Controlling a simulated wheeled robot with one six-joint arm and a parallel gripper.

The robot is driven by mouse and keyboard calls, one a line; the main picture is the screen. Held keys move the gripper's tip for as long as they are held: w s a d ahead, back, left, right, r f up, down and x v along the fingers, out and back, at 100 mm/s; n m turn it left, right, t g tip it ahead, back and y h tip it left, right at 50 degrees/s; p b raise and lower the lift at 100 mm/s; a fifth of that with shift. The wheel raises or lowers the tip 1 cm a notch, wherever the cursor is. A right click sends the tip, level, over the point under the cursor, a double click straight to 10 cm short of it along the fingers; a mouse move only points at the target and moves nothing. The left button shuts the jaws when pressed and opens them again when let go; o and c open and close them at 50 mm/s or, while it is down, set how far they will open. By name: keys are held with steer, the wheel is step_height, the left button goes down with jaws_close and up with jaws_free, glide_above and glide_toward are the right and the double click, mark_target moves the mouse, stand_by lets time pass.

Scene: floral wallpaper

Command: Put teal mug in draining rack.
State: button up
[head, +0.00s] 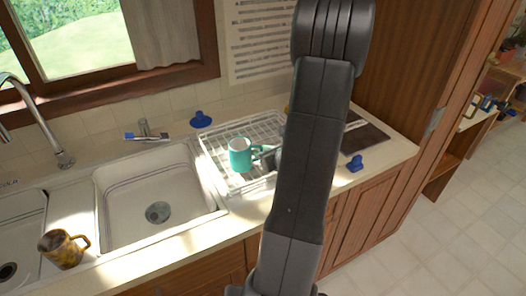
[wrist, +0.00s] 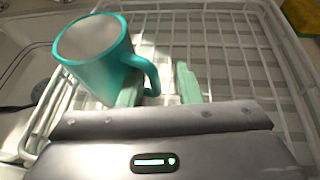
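The teal mug (head: 240,154) is at the left part of the white wire draining rack (head: 212,165), with its handle toward my gripper. In the wrist view the mug (wrist: 98,60) looks slightly tilted, within the left side of the rack (wrist: 285,60). I cannot tell whether its base rests fully on the wires. My gripper (wrist: 158,88) is open, its pale green fingers apart. The left finger is at the handle loop; a gap shows between the handle and the right finger. In the head view my arm hides most of the gripper and part of the rack.
A brown-yellow mug (head: 63,249) stands at the left by the sink basins (head: 150,190). A blue stopper-like item (head: 201,119) is behind the rack, and another blue item (head: 355,163) is on the counter to the right. A faucet (head: 45,120) rises at the far left.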

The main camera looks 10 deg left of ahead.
steer(key=v, duration=1.1)
steer(key=shift+s+d, duration=0.2)
steer(key=shift+s, duration=0.1)
steer(key=x, duration=1.2)
steer(key=shift+r, duration=0.15)
steer(key=shift+w+r, duration=0.1)
steer(key=shift+r, duration=0.45)
